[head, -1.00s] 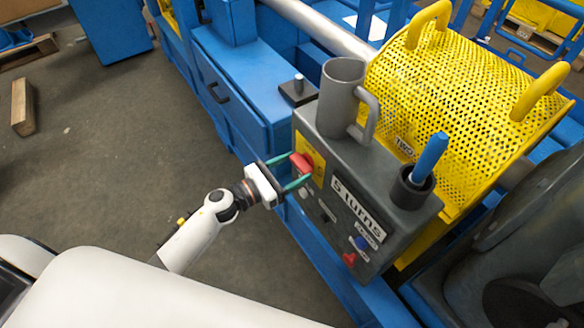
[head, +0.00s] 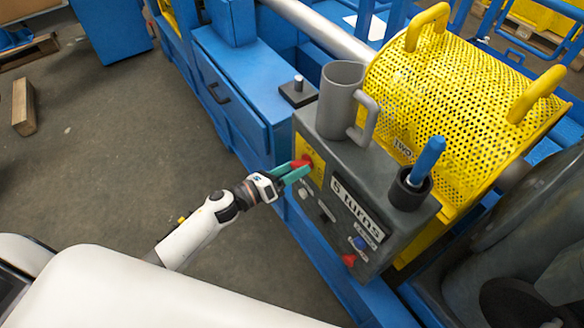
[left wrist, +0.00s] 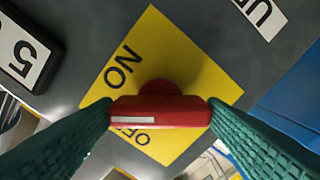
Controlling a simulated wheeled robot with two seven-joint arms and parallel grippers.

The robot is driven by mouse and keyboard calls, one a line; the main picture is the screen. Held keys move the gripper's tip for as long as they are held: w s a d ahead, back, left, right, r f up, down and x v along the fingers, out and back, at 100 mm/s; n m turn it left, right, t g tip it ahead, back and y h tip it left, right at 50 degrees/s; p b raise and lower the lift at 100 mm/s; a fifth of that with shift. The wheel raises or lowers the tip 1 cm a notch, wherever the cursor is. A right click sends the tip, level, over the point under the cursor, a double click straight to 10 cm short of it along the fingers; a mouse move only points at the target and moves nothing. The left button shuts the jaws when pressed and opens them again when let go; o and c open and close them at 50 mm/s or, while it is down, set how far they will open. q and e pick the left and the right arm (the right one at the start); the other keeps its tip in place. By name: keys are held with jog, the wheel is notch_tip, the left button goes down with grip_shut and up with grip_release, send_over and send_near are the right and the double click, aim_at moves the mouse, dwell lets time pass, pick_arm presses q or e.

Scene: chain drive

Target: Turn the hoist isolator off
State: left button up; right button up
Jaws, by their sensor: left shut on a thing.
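The hoist isolator is a red handle (head: 300,163) on a yellow plate (head: 317,160), at the left end of the grey control box's front. In the left wrist view the red handle (left wrist: 180,112) lies between my green fingers, over the yellow plate (left wrist: 195,75) with black ON and partly covered OFF lettering. A white mark on the handle's left half lies close to the OFF lettering; its exact pointing is hard to tell. My left gripper (head: 293,171) is shut on the handle, a finger at each end. My right gripper is not in view.
The grey box (head: 335,225) carries a "5 turns" label (head: 357,212), a grey mug (head: 340,98) on top and a blue-handled tool in a black cup (head: 410,187). A yellow perforated guard (head: 450,100) stands behind. A blue cabinet (head: 240,90) adjoins; open floor lies left.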

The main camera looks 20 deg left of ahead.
pick_arm(q)
jog(key=n, duration=0.2)
jog(key=n+p, duration=0.1)
jog(key=n, duration=0.2)
jog(key=shift+r+n, duration=0.2)
jog(key=shift+n, duration=0.1)
jog(key=shift+a+f+n+p, duration=0.1)
jog(key=shift+n+p, duration=0.8)
jog(key=shift+n, duration=1.2)
jog(key=o, duration=1)
jog(key=shift+s+a+f, duration=0.1)
jog(key=shift+s+a, duration=0.1)
jog(key=shift+s, duration=0.15)
jog(key=b+v, duration=0.1)
jog(key=v, duration=1)
jog(key=shift+a, duration=0.15)
